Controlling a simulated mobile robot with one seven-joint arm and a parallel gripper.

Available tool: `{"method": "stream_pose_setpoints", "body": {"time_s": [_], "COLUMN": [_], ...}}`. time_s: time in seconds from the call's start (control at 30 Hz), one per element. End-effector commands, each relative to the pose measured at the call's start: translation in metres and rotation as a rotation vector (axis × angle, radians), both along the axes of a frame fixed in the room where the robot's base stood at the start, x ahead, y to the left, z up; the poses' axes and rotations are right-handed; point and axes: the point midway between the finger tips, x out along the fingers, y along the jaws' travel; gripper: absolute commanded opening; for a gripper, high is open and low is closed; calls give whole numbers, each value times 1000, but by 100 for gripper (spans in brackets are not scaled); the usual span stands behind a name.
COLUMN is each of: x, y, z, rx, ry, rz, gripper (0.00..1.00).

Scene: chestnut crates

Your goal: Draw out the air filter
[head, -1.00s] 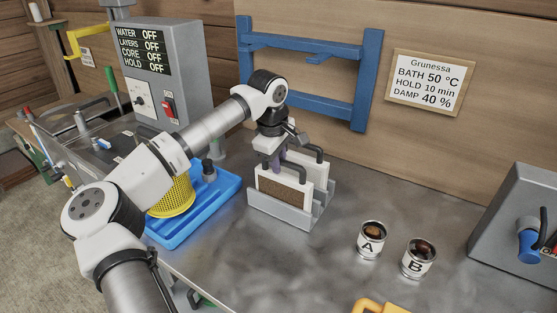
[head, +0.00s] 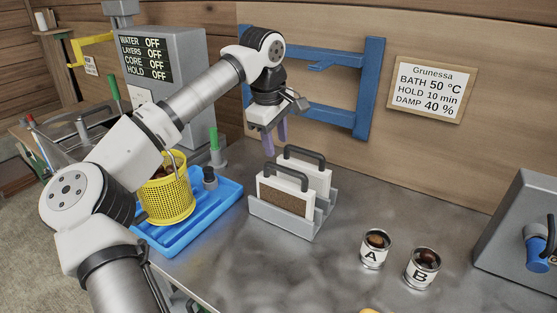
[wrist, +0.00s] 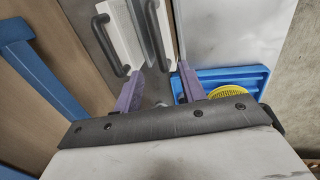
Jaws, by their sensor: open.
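Two white-framed air filters with dark arched handles stand upright in a grey slotted rack (head: 272,222). The front filter (head: 286,200) shows a brown mesh face. The rear filter (head: 318,180) is partly hidden behind it. My gripper (head: 275,146) hangs above and slightly left of the rack, its purple fingers apart and empty, clear of both handles. In the wrist view my gripper (wrist: 160,84) is open, with the two handles beyond its fingertips. Which filter the fingers line up with, I cannot tell.
A blue tray (head: 225,205) with a yellow basket (head: 165,203) stands left of the rack. Cups A (head: 375,247) and B (head: 421,267) stand to the right. A blue wall frame (head: 368,90) is behind my gripper. The bench between rack and cups is clear.

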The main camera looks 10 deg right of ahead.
Motion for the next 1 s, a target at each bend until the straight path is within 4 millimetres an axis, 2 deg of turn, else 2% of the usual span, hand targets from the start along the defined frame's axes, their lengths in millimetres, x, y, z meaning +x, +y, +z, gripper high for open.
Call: {"method": "stream_pose_setpoints", "body": {"time_s": [0.1, 0.3, 0.73, 0.87, 0.97, 1.0], "x": [-3, -6, -8, -21, -46, -59], "y": [3, 5, 3, -22, -55, -67], "z": [21, 41, 43, 47, 63, 75], "rx": [0, -1, -17, -156, -378, -485], "ry": [-3, -1, 2, 20, 62, 87], "rz": [1, 0, -5, -31, -61, -71], "gripper": [41, 41, 41, 41, 41, 41]}}
